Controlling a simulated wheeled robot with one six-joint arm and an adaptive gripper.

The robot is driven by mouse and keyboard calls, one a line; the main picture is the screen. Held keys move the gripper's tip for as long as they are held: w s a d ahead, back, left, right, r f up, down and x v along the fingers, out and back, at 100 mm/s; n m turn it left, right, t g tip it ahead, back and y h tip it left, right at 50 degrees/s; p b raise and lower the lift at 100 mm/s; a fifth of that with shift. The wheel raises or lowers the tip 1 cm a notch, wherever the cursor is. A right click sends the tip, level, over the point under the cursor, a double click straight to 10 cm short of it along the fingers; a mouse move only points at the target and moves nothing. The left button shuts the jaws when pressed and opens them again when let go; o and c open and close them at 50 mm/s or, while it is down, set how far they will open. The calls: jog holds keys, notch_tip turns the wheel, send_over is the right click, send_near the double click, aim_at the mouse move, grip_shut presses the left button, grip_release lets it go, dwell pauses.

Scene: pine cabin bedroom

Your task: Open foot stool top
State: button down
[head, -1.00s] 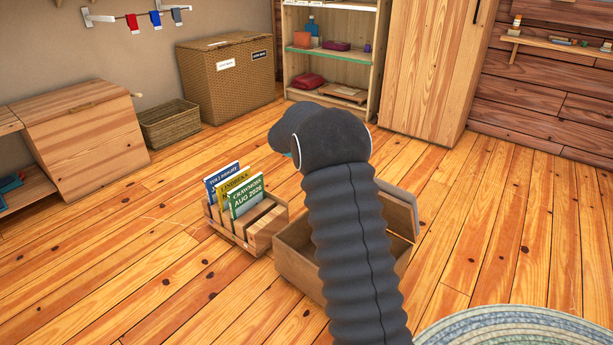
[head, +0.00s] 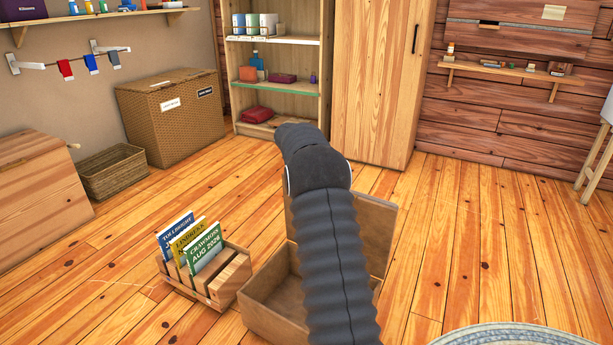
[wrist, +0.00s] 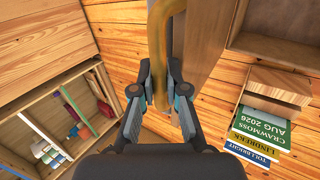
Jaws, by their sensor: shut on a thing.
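The foot stool (head: 262,312) is an open wooden box on the floor, partly hidden behind my arm. Its top (head: 375,228) stands raised at the far side, showing a flat brown face. In the wrist view the top (wrist: 203,40) runs as a panel just right of my fingers, and the open box (wrist: 275,48) lies at upper right. In the head view the fingers are hidden behind my arm.
A wooden magazine rack (head: 212,283) with several booklets stands close to the stool's left. A shelf unit (head: 280,100) and a tall wardrobe (head: 375,80) stand behind. A round braided rug (head: 500,336) lies at lower right.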

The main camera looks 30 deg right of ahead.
jog(key=shift+w+d+r, duration=0.15)
jog(key=shift+w+d, duration=0.2)
jog(key=shift+d, duration=0.25)
jog(key=c, duration=1.2)
grip_release()
jog(key=shift+s+d, duration=0.1)
jog(key=shift+s+a+r, duration=0.1)
jog(key=shift+a+r, duration=0.25)
jog(key=v, duration=1.1)
jog(key=shift+d+r, duration=0.1)
jog(key=shift+d, duration=0.05)
